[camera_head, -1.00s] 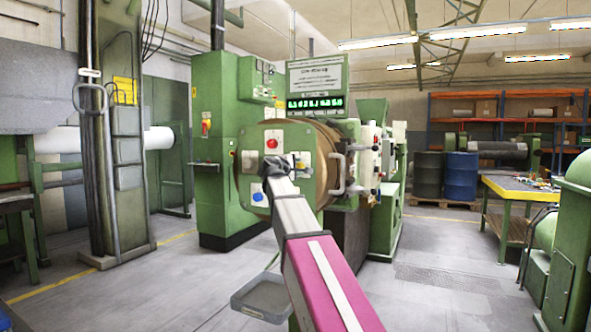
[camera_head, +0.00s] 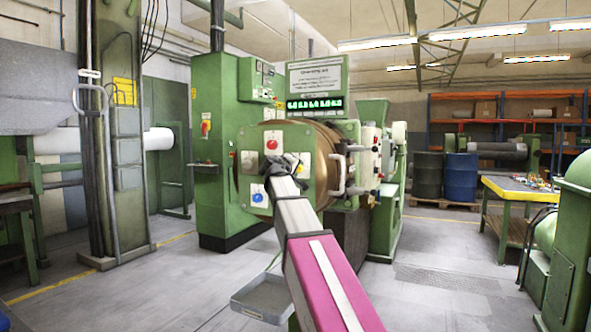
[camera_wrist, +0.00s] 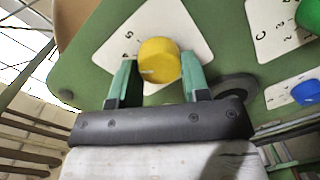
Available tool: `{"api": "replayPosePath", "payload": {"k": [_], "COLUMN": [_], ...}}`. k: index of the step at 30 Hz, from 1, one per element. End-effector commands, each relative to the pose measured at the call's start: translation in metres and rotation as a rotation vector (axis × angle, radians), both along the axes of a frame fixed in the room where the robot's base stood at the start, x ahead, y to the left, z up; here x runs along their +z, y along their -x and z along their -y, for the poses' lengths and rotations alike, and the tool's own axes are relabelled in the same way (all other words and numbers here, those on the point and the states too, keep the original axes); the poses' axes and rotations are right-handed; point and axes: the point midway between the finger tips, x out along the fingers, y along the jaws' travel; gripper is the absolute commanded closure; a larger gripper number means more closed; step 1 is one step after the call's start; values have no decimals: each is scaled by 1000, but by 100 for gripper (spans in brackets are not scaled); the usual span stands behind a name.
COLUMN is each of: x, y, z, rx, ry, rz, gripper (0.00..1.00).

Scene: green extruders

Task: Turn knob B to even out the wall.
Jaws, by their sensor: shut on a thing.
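My gripper (camera_wrist: 157,76) is shut on the yellow knob, with one green finger on each side. A lit green display (camera_head: 315,104) shows a row of digits above the face, too small to read.
A green knob (camera_wrist: 309,15) on a plate marked C and a blue knob (camera_wrist: 306,92) sit close to the right in the wrist view. A red knob (camera_head: 272,144) is above my gripper. A grey tray (camera_head: 262,298) is below my arm.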

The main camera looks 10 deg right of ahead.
Motion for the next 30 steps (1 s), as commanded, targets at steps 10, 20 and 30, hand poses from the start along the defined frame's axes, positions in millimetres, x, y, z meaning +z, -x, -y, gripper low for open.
{"api": "replayPosePath", "payload": {"k": [10, 20, 30], "x": [-2, -1, 0], "y": [1, 1, 12], "z": [0, 0, -9], "rx": [-1, -1, 1], "ry": [-12, -10, -9], "rz": [5, 5, 6], "gripper": [81, 32, 32]}}
